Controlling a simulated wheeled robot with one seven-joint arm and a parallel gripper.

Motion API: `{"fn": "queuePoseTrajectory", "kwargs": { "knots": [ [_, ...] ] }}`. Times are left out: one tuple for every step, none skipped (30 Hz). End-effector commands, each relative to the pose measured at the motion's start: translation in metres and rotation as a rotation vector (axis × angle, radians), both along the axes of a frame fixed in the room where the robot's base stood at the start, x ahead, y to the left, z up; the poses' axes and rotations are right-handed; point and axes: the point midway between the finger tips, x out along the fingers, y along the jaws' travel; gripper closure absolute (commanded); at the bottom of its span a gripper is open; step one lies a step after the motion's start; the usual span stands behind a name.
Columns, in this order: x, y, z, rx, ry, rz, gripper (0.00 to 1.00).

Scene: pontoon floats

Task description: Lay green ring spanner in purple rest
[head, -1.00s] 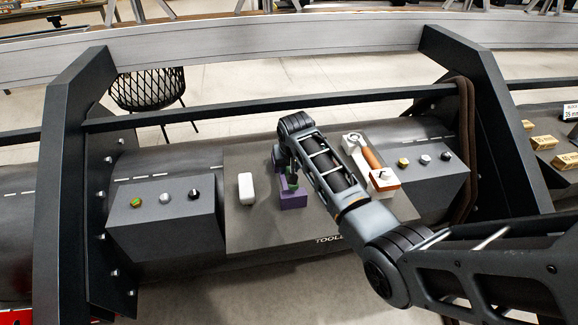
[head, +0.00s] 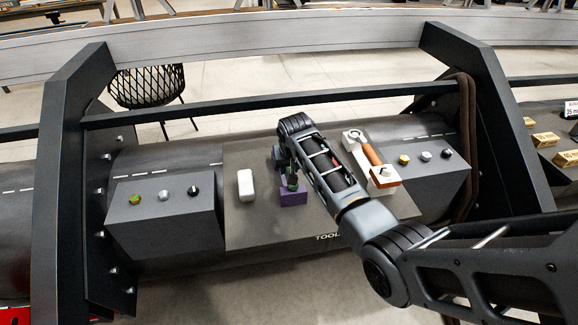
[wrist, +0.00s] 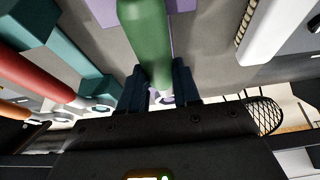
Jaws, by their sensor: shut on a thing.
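The green ring spanner (wrist: 148,40) is between the two fingers of my gripper (wrist: 160,90) in the wrist view, and the gripper is shut on it. The purple rest (wrist: 182,5) shows beyond the handle at the top edge of that view. In the head view the purple rest (head: 294,197) stands on the dark tool board, and a bit of the green spanner (head: 292,182) shows right at it. My forearm hides much of the gripper there. I cannot tell whether the spanner touches the rest.
A teal rest (wrist: 75,60) with a red spanner (wrist: 35,75) is close on the left in the wrist view. A white block (head: 246,186) stands left of the purple rest.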

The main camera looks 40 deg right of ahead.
Motion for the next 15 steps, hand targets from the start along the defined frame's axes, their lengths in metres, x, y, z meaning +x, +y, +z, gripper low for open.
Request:
{"fn": "queuePoseTrajectory", "kwargs": {
  "knots": [
    [0.0004, 0.0000, -0.0006, -0.001, -0.001, 0.000, 1.00],
    [0.0003, -0.0001, -0.0008, -0.001, -0.001, 0.000, 1.00],
    [0.0004, -0.0001, -0.0009, -0.001, -0.001, 0.000, 1.00],
    [0.0003, -0.0001, -0.0011, -0.001, -0.001, 0.000, 1.00],
    [0.0003, -0.0001, -0.0011, -0.001, -0.001, 0.000, 1.00],
    [0.0003, -0.0001, -0.0010, -0.001, -0.001, 0.000, 1.00],
    [0.0003, 0.0000, -0.0011, -0.001, -0.001, 0.000, 1.00],
    [0.0003, 0.0000, -0.0011, -0.001, -0.001, 0.000, 1.00],
    [0.0002, 0.0000, -0.0011, -0.001, -0.001, 0.000, 1.00],
    [0.0001, -0.0001, -0.0013, 0.000, 0.000, 0.000, 1.00],
    [0.0001, -0.0001, -0.0013, 0.000, 0.000, 0.000, 0.65],
    [0.0001, -0.0001, -0.0013, 0.000, 0.000, 0.000, 0.62],
    [0.0000, 0.0000, -0.0014, 0.000, 0.000, 0.000, 0.59],
    [0.0000, 0.0000, -0.0013, 0.000, 0.000, 0.000, 0.56],
    [0.0000, 0.0000, -0.0013, 0.000, 0.000, 0.000, 0.52]
  ]
}}
